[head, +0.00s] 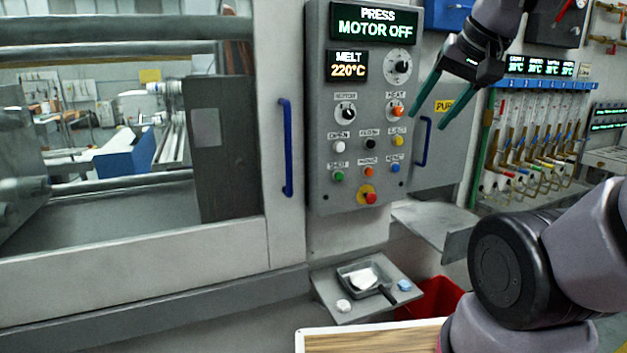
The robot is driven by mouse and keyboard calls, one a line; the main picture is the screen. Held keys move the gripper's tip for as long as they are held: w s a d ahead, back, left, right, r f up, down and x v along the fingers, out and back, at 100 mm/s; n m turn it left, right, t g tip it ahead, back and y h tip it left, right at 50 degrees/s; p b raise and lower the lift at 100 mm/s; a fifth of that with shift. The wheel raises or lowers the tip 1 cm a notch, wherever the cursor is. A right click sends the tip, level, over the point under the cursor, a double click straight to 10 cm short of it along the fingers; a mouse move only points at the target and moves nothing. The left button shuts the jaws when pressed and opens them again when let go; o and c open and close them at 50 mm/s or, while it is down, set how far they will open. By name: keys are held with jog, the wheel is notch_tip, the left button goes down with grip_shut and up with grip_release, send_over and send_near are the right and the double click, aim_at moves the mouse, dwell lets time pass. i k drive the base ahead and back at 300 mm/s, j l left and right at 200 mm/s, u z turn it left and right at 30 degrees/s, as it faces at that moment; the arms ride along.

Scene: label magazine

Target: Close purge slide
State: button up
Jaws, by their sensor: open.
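A grey panel (447,158) to the right of the control box bears a yellow label (444,105), partly hidden by my gripper, reading "PUR". I take this panel to be the purge slide; whether it stands open or shut I cannot tell. A blue upright handle (422,148) is on its left side. My gripper (428,122) is open and empty, its two green fingers pointing down and left. In the picture its fingertips lie near the top of the blue handle; whether they touch it I cannot tell.
The control box (322,185) with knobs and buttons stands just left of the handle; its display reads "PRESS MOTOR OFF". A second blue handle (287,148) is on the machine door. Below are a small shelf (325,290) with a scoop (362,277) and a red bin (432,298).

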aim_at(447, 226)
jog(key=z, duration=1.1)
